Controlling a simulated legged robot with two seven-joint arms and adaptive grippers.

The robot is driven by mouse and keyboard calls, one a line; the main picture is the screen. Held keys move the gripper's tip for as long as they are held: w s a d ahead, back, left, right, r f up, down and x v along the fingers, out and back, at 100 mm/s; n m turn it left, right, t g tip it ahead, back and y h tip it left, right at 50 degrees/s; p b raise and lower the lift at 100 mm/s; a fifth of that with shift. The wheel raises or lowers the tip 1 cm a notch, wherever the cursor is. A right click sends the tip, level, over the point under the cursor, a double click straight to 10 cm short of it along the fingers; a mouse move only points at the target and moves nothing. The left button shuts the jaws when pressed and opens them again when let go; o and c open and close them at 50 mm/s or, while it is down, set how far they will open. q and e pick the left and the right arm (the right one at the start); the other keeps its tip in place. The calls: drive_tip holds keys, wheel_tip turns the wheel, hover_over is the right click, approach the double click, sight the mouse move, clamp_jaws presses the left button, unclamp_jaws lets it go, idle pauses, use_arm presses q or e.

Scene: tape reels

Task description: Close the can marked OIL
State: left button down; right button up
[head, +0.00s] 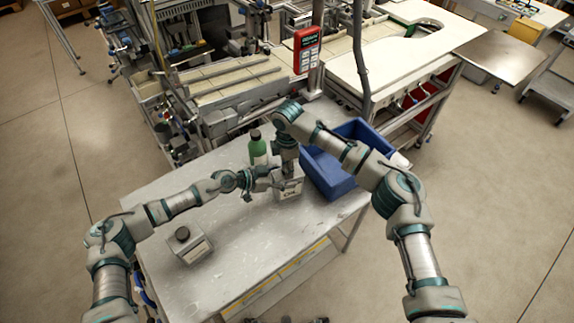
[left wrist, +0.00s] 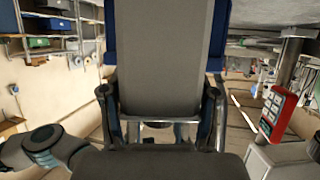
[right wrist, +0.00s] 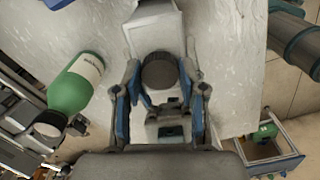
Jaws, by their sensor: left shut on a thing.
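The can marked OIL (head: 291,190), a pale box-shaped can with dark lettering, stands on the table in front of the blue bin. My left gripper (head: 268,182) is shut on its body from the left; in the left wrist view the can's grey side (left wrist: 165,50) fills the space between the fingers. My right gripper (right wrist: 160,80) points down over the can, its fingers either side of a round dark cap (right wrist: 160,72) with small gaps. The cap appears at the can's top; whether it is fully seated cannot be told. The head view hides it behind my right gripper (head: 287,168).
A green bottle (head: 257,148) with a dark cap stands just behind. A blue bin (head: 335,185) is close on the right. A second pale can (head: 190,248) with a dark cap stands at the table's left front. The table's (head: 235,265) front middle is clear.

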clamp_jaws()
drive_tip(key=m, duration=0.7)
drive_tip(key=shift+a, duration=0.1)
drive_tip(key=m, duration=0.9)
drive_tip(key=o, duration=1.2)
unclamp_jaws()
wheel_tip(320, 180, up, 12)
drive_tip(key=shift+w, duration=0.15)
